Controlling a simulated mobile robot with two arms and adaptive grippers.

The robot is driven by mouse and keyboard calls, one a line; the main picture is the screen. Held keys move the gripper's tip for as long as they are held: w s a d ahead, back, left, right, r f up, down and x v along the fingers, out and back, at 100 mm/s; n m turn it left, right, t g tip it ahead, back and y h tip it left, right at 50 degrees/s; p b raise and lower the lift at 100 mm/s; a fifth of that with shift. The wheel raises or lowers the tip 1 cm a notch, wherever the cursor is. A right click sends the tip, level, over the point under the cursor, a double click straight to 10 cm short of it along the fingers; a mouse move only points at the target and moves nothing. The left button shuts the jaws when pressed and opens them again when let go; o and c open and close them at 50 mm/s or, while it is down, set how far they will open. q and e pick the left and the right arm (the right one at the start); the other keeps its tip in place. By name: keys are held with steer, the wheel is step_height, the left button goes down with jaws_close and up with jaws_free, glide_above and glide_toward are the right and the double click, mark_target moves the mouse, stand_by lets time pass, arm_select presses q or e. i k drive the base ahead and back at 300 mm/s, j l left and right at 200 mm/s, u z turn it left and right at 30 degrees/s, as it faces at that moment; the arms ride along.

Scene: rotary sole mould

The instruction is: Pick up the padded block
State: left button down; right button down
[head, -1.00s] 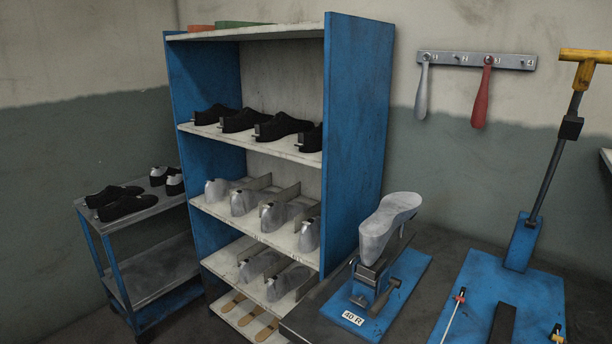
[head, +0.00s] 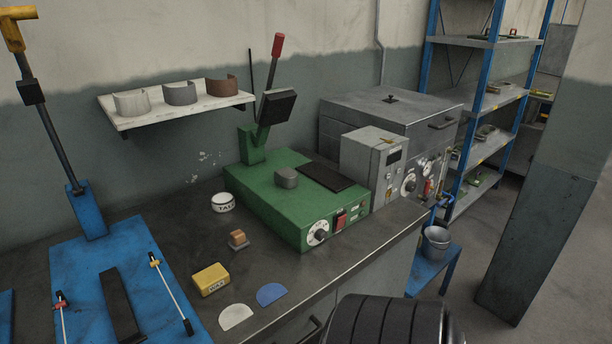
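Two small blocks show in the head view, and I cannot tell for sure which is the padded block. A small orange-brown block with a greyish upper part (head: 238,240) sits on the dark bench, left of the green machine. A grey rounded block (head: 286,178) rests on top of the green machine (head: 265,205), beside its flat black plate (head: 325,177). Both look untouched. Neither of my grippers is in view.
A yellow wax block (head: 210,279), a white tin (head: 223,202), a white half-round piece (head: 236,317) and a blue one (head: 270,294) lie on the bench (head: 184,240). A blue lever device (head: 75,285) stands left. A grey oven (head: 385,115) stands behind.

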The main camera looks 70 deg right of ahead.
mark_target(238, 240)
steer(key=z, duration=1.65)
steer(key=u, duration=1)
steer(key=l+u, duration=0.1)
steer(key=l, duration=1.55)
